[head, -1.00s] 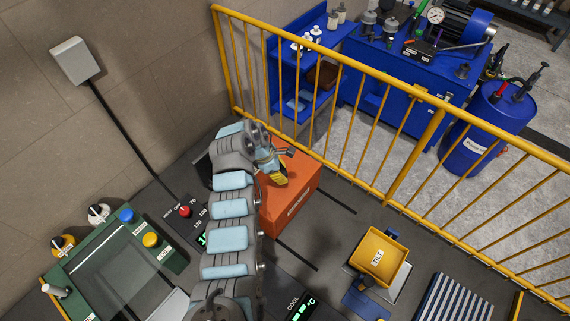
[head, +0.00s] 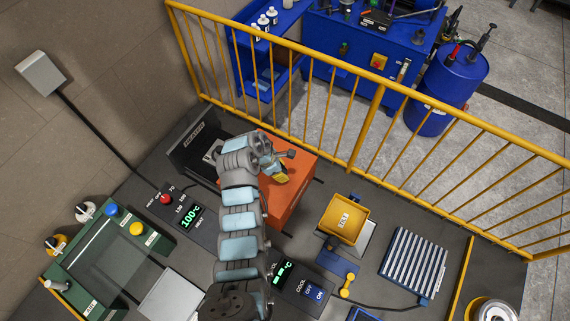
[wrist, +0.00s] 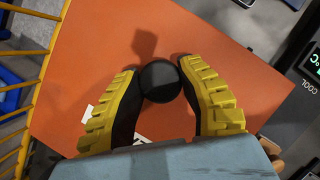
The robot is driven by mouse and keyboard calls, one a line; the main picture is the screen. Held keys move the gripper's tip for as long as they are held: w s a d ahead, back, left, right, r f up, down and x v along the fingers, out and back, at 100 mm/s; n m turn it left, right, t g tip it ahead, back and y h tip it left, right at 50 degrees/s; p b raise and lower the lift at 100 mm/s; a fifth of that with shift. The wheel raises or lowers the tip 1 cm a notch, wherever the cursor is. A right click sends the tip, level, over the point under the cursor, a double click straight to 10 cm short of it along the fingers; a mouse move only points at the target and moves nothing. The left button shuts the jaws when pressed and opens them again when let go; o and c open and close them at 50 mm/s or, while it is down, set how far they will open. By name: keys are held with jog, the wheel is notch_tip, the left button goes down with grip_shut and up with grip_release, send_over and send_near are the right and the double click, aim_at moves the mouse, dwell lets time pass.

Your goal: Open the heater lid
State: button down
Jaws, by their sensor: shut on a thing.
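The orange heater lid (head: 303,168) lies over the right side of the dark heater (head: 180,153). To its left a dark part of the heater, lettered "HEATER", is uncovered. My gripper (head: 281,173) is above the lid, its yellow fingers pointing down at it. In the wrist view a round black knob (wrist: 160,81) sits on the orange lid (wrist: 225,55), between the two fingers (wrist: 160,88), which are shut on it. My arm hides the lid's left part and some of the heater in the head view.
A red knob (head: 165,199) and a display reading 100 °C (head: 190,217) are left of my arm. A yellow tray (head: 346,219), a striped rack (head: 414,266) and a cooling display (head: 284,272) are to the right. A yellow railing (head: 372,122) runs behind the bench.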

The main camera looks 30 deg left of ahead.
jog(key=shift+d+f, duration=0.1)
jog(key=shift+d, duration=0.45)
jog(key=c, duration=0.6)
grip_release()
jog(key=shift+s+a+r, duration=0.1)
jog(key=shift+a+r, duration=0.15)
jog(key=shift+r, duration=0.35)
jog(key=v, duration=1)
jog(key=shift+s+r, duration=0.2)
jog(key=shift+r, duration=0.15)
